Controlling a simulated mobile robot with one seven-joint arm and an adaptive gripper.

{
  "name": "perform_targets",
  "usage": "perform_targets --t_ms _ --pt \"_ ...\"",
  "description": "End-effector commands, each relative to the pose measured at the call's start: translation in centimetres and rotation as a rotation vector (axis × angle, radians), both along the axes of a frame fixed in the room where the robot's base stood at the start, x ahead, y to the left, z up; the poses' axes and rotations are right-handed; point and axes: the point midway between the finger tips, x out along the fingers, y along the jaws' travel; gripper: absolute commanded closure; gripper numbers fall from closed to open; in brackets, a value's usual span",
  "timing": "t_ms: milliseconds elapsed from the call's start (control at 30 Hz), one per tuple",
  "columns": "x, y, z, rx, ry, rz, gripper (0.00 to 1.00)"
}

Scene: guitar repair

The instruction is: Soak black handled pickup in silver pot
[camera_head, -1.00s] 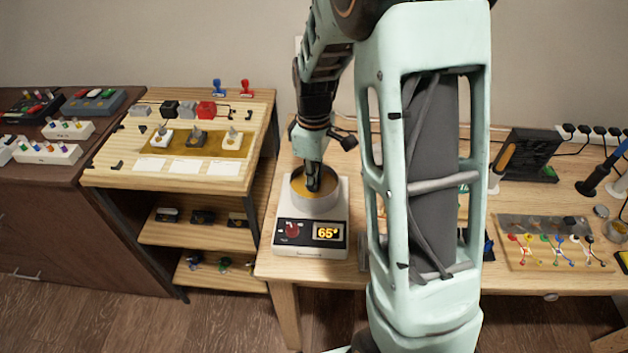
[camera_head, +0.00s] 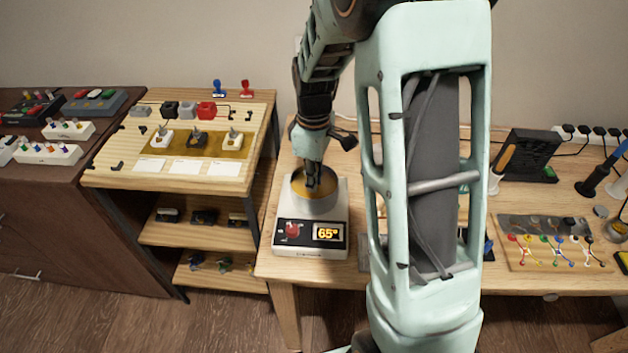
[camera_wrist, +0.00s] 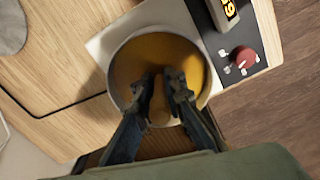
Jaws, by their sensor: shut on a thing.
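The silver pot (camera_head: 314,205) sits on a white heater with a red knob and a display reading 65°. It holds amber liquid, and its rim also shows in the wrist view (camera_wrist: 113,85). My gripper (camera_head: 315,180) points down into the pot. In the wrist view my gripper (camera_wrist: 167,90) has its fingertips inside the rim, close around a thing in the liquid. The held thing is mostly hidden between the fingers, and its handle colour cannot be told. I cannot make out the pickup itself.
The heater (camera_head: 338,252) stands at the bench's left front edge. A wooden shelf stand (camera_head: 105,178) with pickups and switches is to the left, across a narrow gap. A board of coloured wired parts (camera_head: 520,255) lies on the right. My arm hides the bench's middle.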

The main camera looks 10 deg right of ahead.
Motion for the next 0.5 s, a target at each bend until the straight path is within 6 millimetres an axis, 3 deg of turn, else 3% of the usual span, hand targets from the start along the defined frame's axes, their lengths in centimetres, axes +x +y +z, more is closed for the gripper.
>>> perform_targets --t_ms 500 --pt "0.0 0.0 2.3 0.000 -0.001 0.000 1.00"
